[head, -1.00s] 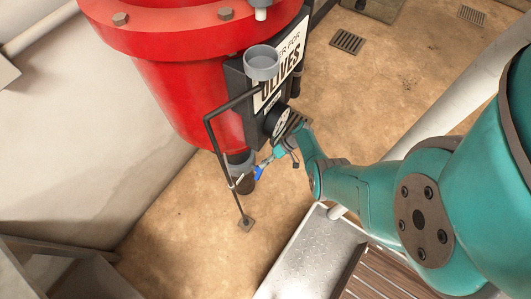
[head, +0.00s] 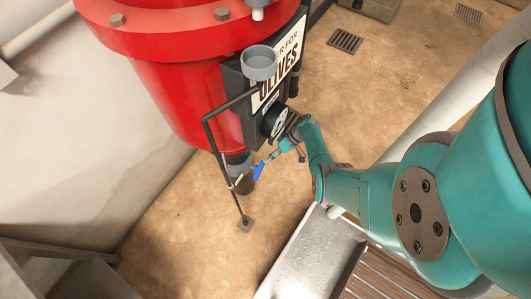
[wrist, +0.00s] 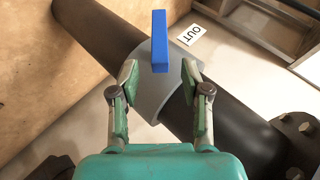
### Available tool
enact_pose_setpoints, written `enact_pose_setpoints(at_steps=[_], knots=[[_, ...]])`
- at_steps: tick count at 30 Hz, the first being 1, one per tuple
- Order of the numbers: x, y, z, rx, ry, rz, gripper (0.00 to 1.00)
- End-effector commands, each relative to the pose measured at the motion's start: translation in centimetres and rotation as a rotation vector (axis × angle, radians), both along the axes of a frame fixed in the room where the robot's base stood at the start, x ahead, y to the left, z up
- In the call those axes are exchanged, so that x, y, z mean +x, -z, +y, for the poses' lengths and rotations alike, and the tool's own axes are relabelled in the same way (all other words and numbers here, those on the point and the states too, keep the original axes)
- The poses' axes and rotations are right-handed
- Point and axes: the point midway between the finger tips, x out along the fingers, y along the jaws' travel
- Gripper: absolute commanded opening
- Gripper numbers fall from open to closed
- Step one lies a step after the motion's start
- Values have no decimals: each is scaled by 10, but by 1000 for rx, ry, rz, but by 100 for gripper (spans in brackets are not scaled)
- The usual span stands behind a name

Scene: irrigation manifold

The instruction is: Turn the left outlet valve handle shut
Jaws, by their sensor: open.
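The blue valve handle (head: 259,171) is low on the red tank's front, beside the black outlet pipe (head: 243,186). In the wrist view the handle (wrist: 160,40) stands upright in the picture, over a grey valve body (wrist: 168,92) on the dark pipe (wrist: 100,30). My gripper (wrist: 160,75) is open, one finger on each side of the handle's line. The handle's near end lies about level with the fingertips, with clear gaps on both sides. In the head view my gripper (head: 272,157) is just above and right of the handle.
The red tank (head: 185,95) with its black sign panel (head: 280,65) rises close above. A thin black bent pipe (head: 213,140) runs left of the handle. A metal tray (head: 313,255) lies below my arm. A white "OUT" label (wrist: 191,35) sits beyond the valve.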

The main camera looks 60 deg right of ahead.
Motion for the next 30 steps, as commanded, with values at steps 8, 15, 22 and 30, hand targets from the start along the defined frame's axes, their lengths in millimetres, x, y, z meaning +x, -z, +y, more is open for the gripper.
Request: enact_pose_setpoints(at_steps=[8,15,22,30], knots=[[-19,-35,-37,-3,2,-1,47],[-27,-49,-51,-1,1,0,47],[-28,-51,-53,0,-1,1,47],[-28,-48,-48,-2,5,1,47]])
